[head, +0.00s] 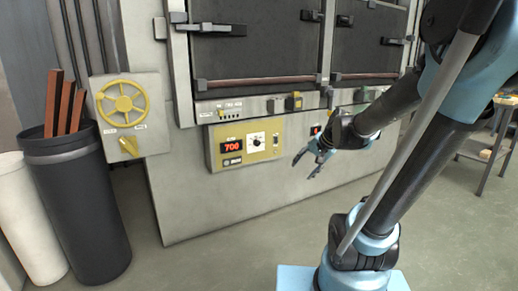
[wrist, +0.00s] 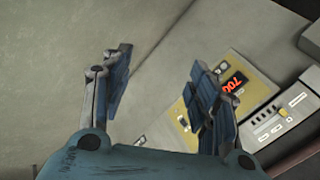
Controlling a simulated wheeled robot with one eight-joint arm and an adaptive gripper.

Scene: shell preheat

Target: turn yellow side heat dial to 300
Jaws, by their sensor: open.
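The yellow control panel (head: 227,132) is on the lower front of the grey furnace. Its red display (head: 232,146) reads 700, and its round dial (head: 256,141) with a dark knob is right of the display. My gripper (head: 302,167) is open and empty, to the right of the panel and apart from it. In the wrist view the open fingers (wrist: 160,62) point at the grey furnace front. The yellow panel (wrist: 228,66) and display (wrist: 236,81) show beyond the right finger, which hides part of the panel. The dial's pointer setting is too small to read.
A yellow handwheel (head: 122,103) and a yellow lever (head: 129,146) are on a grey box at left. A second red display (head: 315,129) shows partly behind my arm. A black bin (head: 80,205) holds reddish bars. The floor before the furnace is clear.

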